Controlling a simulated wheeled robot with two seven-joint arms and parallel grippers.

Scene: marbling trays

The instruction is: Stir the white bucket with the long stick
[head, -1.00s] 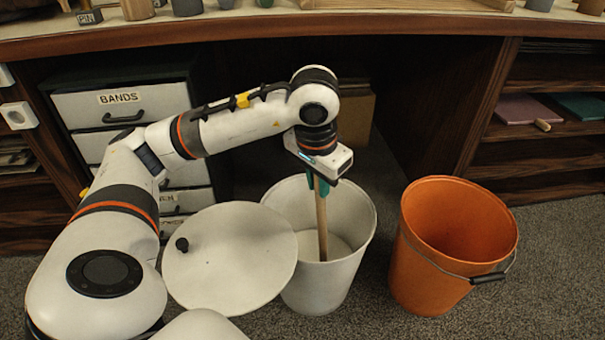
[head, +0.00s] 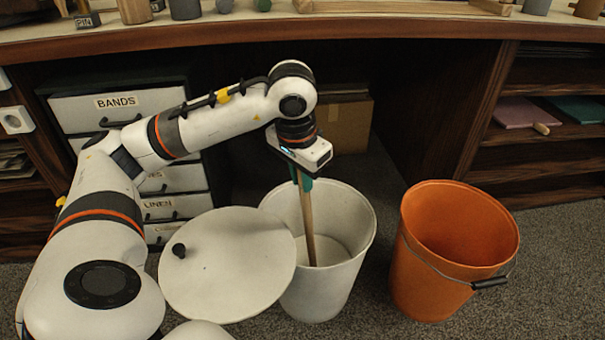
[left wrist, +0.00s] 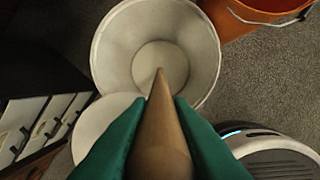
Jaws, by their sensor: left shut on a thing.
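The white bucket (head: 338,285) stands upright on the carpet, with pale contents in its bottom. My left gripper (head: 303,184) is above the bucket's left rear part, shut on a long wooden stick (head: 308,225). The stick hangs down inside the bucket, slightly tilted, its lower end at the pale contents; whether it dips in cannot be told. In the left wrist view the stick (left wrist: 161,120) runs between the green fingers toward the bucket (left wrist: 110,55). My right gripper is not seen.
A round white lid (head: 230,280) with a black knob leans at the bucket's left side. An orange bucket (head: 420,275) with a wire handle stands to the right. A wooden counter (head: 400,27) crosses behind, with drawers (head: 115,105) at left and a cardboard box (head: 352,122) beneath.

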